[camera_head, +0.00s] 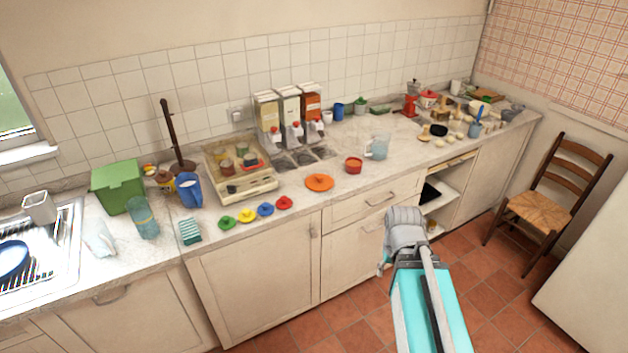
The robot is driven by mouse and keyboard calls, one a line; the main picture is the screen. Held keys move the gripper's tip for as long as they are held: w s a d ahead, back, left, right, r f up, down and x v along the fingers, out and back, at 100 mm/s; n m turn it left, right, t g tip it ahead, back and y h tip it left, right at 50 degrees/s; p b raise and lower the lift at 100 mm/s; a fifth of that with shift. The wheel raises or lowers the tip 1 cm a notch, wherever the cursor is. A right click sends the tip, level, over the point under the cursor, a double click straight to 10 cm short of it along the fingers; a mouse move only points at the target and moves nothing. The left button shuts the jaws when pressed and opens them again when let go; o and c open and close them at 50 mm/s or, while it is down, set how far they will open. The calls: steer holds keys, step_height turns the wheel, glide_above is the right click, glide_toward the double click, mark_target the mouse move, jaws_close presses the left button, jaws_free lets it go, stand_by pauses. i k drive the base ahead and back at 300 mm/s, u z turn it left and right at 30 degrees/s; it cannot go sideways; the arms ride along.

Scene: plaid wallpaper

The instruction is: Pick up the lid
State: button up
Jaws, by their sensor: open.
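Several small lids lie in a row near the front edge of the counter: a green lid (227,223), a yellow lid (247,215), a blue lid (265,209) and a red lid (284,203). Each has a knob on top. A larger orange lid (319,182) lies flat to their right. Which lid the task means cannot be told. My arm rises from the bottom edge in front of the lower cabinets, right of the lids. Its fingers cannot be made out, and nothing is seen held.
A red mug (353,165) and a clear pitcher (378,147) stand right of the orange lid. A sponge (190,231) lies left. Dispensers (290,115) stand behind. A drawer or shelf (446,200) is open at right, near a chair (549,200).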

mark_target(317, 183)
steer(key=i, duration=0.85)
steer(key=z, duration=0.05)
